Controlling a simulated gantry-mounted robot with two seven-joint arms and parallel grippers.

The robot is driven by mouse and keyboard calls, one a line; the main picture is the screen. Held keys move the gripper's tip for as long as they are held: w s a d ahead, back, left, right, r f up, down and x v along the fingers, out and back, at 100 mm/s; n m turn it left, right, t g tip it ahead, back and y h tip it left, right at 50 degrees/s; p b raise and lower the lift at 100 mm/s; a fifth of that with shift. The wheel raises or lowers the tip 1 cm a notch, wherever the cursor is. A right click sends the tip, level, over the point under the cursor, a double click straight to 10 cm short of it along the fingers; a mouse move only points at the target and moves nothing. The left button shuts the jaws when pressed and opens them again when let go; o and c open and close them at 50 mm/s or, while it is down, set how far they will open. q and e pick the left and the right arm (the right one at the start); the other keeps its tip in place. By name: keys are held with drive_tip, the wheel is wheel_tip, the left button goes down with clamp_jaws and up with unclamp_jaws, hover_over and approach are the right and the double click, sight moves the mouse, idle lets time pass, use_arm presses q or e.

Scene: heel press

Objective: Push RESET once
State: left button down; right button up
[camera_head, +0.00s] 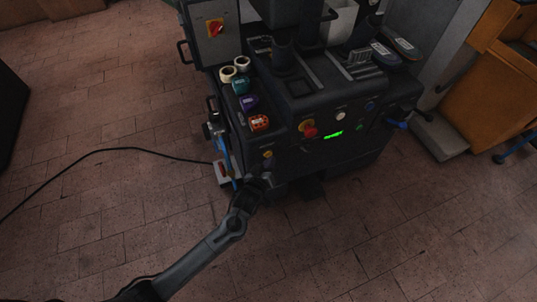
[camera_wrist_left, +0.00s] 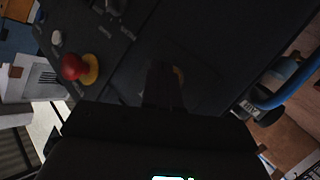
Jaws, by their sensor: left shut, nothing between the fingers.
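The dark press machine (camera_head: 300,95) has a small yellow button (camera_head: 267,153) on its lower left front; I cannot read a RESET label. My left gripper (camera_head: 266,177) is shut and empty, just below and in front of this button. In the left wrist view, the dark shut fingers (camera_wrist_left: 162,85) point at the panel, and a bit of yellow (camera_wrist_left: 179,73) shows beside their tips, mostly hidden. I cannot tell whether they touch. My right gripper is not in view.
A red emergency stop (camera_head: 309,130) on a yellow base, also in the left wrist view (camera_wrist_left: 72,66), sits on the front panel. A black cable (camera_head: 110,150) crosses the open brick floor.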

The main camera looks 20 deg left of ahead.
use_arm(q)
drive_tip(key=shift+w+a, duration=0.3)
drive_tip(key=shift+a, duration=0.05)
idle(0.6)
drive_tip(key=shift+s+d, duration=0.1)
drive_tip(key=shift+s+d+p, duration=0.5)
drive_tip(key=shift+p, duration=0.25)
drive_tip(key=shift+d+r, duration=0.1)
drive_tip(key=shift+s+d+p, duration=1.25)
drive_tip(key=shift+s+d, duration=0.45)
drive_tip(key=shift+d, duration=0.05)
